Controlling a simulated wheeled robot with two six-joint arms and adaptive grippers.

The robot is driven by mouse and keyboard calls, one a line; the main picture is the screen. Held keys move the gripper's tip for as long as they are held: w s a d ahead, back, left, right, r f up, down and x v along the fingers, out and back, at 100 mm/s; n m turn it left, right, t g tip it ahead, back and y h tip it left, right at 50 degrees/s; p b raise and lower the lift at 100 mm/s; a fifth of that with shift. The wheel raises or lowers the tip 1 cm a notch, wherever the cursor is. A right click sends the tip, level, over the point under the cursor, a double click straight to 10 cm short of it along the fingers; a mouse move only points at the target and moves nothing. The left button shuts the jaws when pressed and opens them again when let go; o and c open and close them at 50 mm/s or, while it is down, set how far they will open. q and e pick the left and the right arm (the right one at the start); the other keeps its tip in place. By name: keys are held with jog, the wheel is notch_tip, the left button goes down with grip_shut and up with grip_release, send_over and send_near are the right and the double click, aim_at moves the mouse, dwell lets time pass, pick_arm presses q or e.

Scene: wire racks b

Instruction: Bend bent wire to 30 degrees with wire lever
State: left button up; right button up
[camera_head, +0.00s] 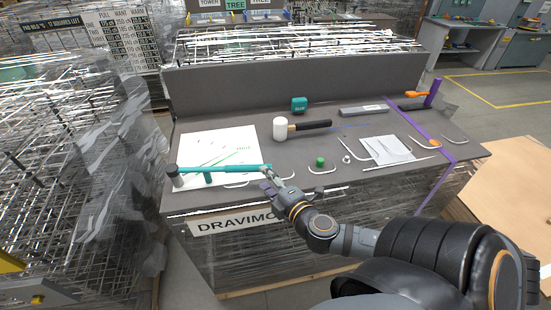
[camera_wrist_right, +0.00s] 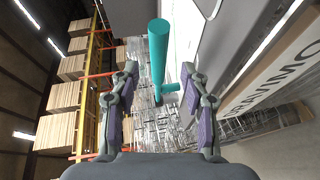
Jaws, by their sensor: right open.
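The teal wire lever (camera_head: 225,168) reaches across the white angle sheet (camera_head: 215,143) from a dark grey post (camera_head: 173,172) at the bench's front left. My right gripper (camera_head: 271,184) is open at the lever's right end. In the right wrist view, the lever (camera_wrist_right: 159,60) shows between the spread fingers of the gripper (camera_wrist_right: 163,76), with a gap on both sides. Whether it lies fully inside the jaws is hard to tell. A thin bent wire (camera_head: 236,184) shows just below the lever; its angle is unclear. My left gripper is out of view.
A grey upright panel (camera_head: 290,84) closes the back. Purple tape (camera_head: 425,133) crosses the right side.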

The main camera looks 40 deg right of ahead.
jog(key=shift+s+a+r, duration=0.1)
jog(key=shift+s+r, duration=0.05)
jog(key=shift+s, duration=0.7)
jog(key=shift+s+a+r, duration=0.1)
jog(key=shift+s+r, duration=0.05)
jog(key=shift+s, duration=0.75)
jog(key=shift+s+a+r, duration=0.1)
jog(key=shift+s+r, duration=0.05)
jog(key=shift+s, duration=0.7)
